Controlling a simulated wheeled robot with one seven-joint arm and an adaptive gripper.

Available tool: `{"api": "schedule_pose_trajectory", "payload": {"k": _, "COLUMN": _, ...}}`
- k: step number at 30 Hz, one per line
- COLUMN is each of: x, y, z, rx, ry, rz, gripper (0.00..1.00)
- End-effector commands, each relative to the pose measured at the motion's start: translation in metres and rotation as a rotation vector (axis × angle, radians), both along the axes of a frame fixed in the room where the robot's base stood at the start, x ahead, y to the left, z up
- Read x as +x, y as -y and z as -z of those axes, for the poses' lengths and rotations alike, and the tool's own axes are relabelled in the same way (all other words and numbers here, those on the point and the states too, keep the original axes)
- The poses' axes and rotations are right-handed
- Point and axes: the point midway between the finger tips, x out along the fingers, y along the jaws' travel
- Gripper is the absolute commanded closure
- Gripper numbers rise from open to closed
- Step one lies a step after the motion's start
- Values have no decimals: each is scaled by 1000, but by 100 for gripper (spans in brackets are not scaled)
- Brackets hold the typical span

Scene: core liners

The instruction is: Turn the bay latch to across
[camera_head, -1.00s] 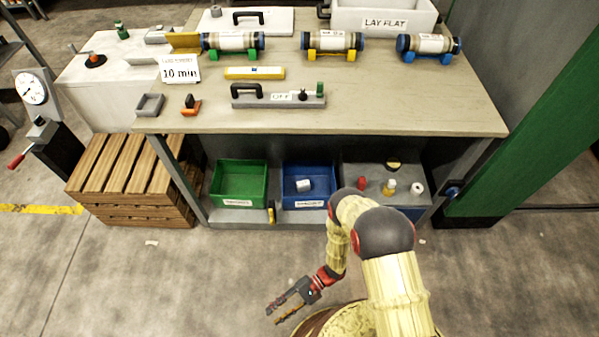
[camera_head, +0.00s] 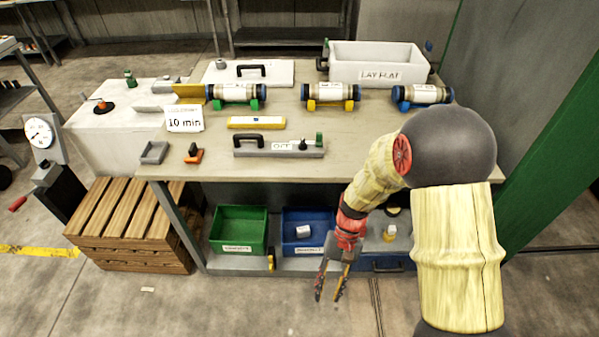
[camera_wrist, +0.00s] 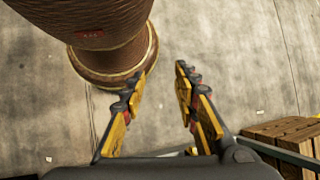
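No part is labelled as the bay latch, and I cannot tell for sure which it is. Another is the small orange block with a black handle (camera_head: 193,153) at the bench's front left. My gripper (camera_head: 328,298) hangs low in front of the bench, pointing down, apart from all of these. In the wrist view my gripper (camera_wrist: 160,72) is open, with nothing between its fingers. That view shows no latch.
The bench (camera_head: 390,165) carries core tubes on coloured cradles, a grey panel (camera_head: 265,148) marked OFF, a yellow bar (camera_head: 256,123) and a "LAY FLAT" tray (camera_head: 380,65). Green (camera_head: 238,230) and blue (camera_head: 308,228) bins sit below. A wooden crate (camera_head: 130,225) stands left.

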Motion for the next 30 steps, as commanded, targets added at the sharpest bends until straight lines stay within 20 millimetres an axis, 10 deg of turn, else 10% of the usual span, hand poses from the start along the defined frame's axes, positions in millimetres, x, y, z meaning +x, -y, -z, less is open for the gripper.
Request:
{"api": "schedule_pose_trajectory", "payload": {"k": 15, "x": -12, "y": 75, "z": -172, "rx": -168, "ry": 488, "rz": -69, "gripper": 70}}
{"api": "schedule_pose_trajectory", "payload": {"k": 30, "x": -47, "y": 105, "z": -311, "rx": -236, "ry": 959, "rz": -39, "gripper": 70}}
